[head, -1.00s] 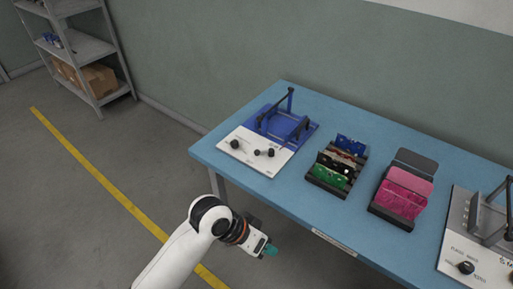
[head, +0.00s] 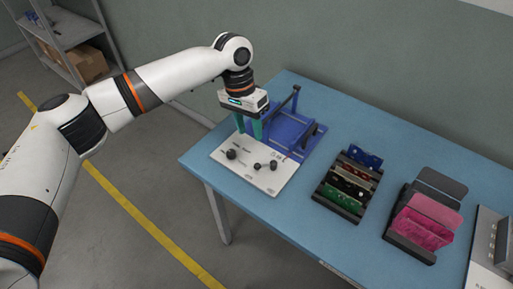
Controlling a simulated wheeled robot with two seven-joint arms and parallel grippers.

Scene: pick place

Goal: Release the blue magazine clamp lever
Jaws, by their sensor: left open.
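The blue magazine fixture (head: 290,130) sits at the left end of the blue table, with a dark upright frame on its blue base. Its white front panel (head: 243,178) carries a round black knob (head: 231,154) and a small black lever (head: 265,166) with balls at its ends. I cannot tell for sure which part is the clamp lever. My left gripper (head: 249,128) is open, its teal fingers pointing down over the fixture's left side, behind the knobs. It appears empty, and I cannot tell whether it touches the fixture. My right gripper is not in view.
On the blue table (head: 300,215), a black rack (head: 335,197) holds several coloured boards, and another holder (head: 410,248) carries pink sheets. A second, grey fixture (head: 488,250) is cut off at the right edge. A wall stands behind the table; a shelf is at upper left.

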